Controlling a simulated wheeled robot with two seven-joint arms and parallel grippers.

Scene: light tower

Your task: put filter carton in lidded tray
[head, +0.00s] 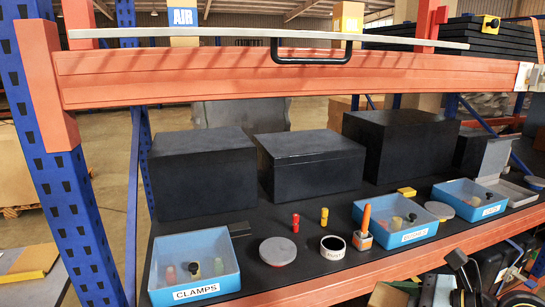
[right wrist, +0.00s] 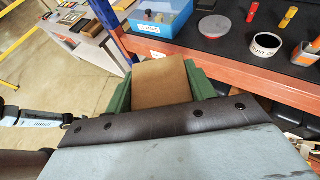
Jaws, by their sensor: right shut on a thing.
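A plain brown carton (right wrist: 162,92), which I take to be the filter carton, is in the right wrist view. My right gripper (right wrist: 161,76) is shut on it, with a green finger at each side. It is held in front of the orange shelf edge, near the clamps bin. The grey lidded tray (head: 517,193) is at the far right of the lower shelf in the head view, with its lid (head: 495,158) standing open. What I see of the tray's inside looks empty. My left gripper is not clearly seen in either view.
Blue bins stand along the shelf: the clamps bin (head: 208,291), a middle bin (head: 405,239) and a right bin (head: 487,209). A grey disc (head: 277,251), white ring (head: 333,248) and orange-handled tool (head: 364,228) stand between them. Dark boxes (head: 203,175) fill the back. An orange beam (head: 300,75) crosses above.

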